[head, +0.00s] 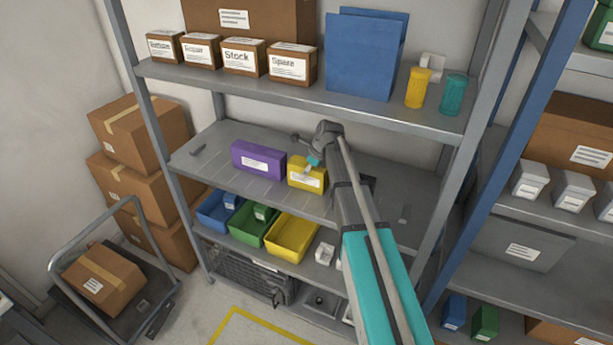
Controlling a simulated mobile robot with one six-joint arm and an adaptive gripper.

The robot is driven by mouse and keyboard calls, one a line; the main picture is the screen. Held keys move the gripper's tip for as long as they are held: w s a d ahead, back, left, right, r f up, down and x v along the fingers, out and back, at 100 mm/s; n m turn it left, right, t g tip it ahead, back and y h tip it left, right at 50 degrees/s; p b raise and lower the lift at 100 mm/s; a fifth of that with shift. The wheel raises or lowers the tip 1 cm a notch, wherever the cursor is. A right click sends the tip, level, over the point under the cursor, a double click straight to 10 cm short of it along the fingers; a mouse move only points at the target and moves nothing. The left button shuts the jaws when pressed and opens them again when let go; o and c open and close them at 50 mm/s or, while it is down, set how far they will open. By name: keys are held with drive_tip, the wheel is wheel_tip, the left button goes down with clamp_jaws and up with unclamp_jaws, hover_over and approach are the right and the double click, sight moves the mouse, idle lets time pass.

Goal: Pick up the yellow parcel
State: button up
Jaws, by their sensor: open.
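The yellow parcel (304,177) is a small box with a white label, lying on the middle shelf (225,152) just right of a purple parcel (258,161). My arm reaches in from the lower right. My gripper (311,164) is at the upper part of the yellow parcel, with a teal and light tip in front of it. The gripper is small here; I cannot tell whether it touches the parcel. It is open. My arm hides the shelf to the right of the yellow parcel.
The upper shelf holds small labelled boxes (239,57), blue folders (362,55) and yellow and teal canisters (418,88). Open bins (291,237) stand on the shelf below. A rack post (457,165) stands right of my arm. A trolley (75,298) with a carton is at lower left.

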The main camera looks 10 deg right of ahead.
drive_tip(key=c, duration=1)
drive_tip(key=shift+r, duration=0.15)
drive_tip(key=shift+c, duration=0.2)
drive_tip(key=shift+r+p, duration=0.65)
drive_tip(key=shift+p, duration=0.15)
drive_tip(key=shift+c, duration=0.3)
wheel_tip(320, 180, up, 3)
drive_tip(key=p, duration=0.3)
drive_tip(key=s+a, duration=1)
drive_tip(key=s, duration=0.4)
drive_tip(key=shift+s+a+f+b, duration=0.25)
drive_tip(key=shift+a+f+b, duration=0.05)
